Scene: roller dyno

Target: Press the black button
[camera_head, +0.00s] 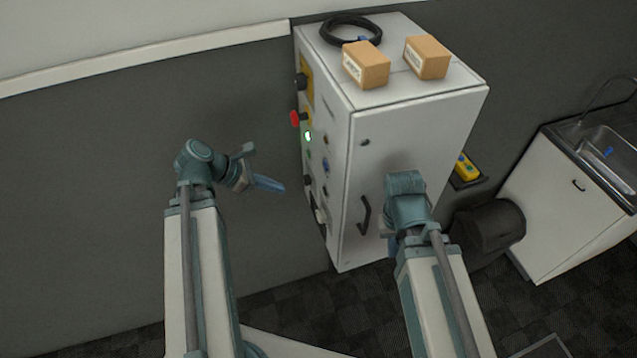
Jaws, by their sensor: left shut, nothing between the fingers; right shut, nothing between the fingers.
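A light grey control cabinet (410,150) stands near the middle, with its controls on the narrow left face seen at a steep angle. A dark, black-looking button (307,180) sticks out low on that face. Another dark knob (300,81) sits higher, on a yellow plate. I cannot tell for sure which is the black button. My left gripper (270,184) is shut and empty, left of the lower dark button and apart from the panel. My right gripper (392,246) is shut, in front of the cabinet door and partly hidden behind its own wrist.
The panel also carries a red button (296,118) and a lit green lamp (308,136). Two cardboard boxes and a black cable coil (351,30) lie on top. A door handle (364,215) sticks out. A dark bin (488,232) and sink unit (575,190) stand right.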

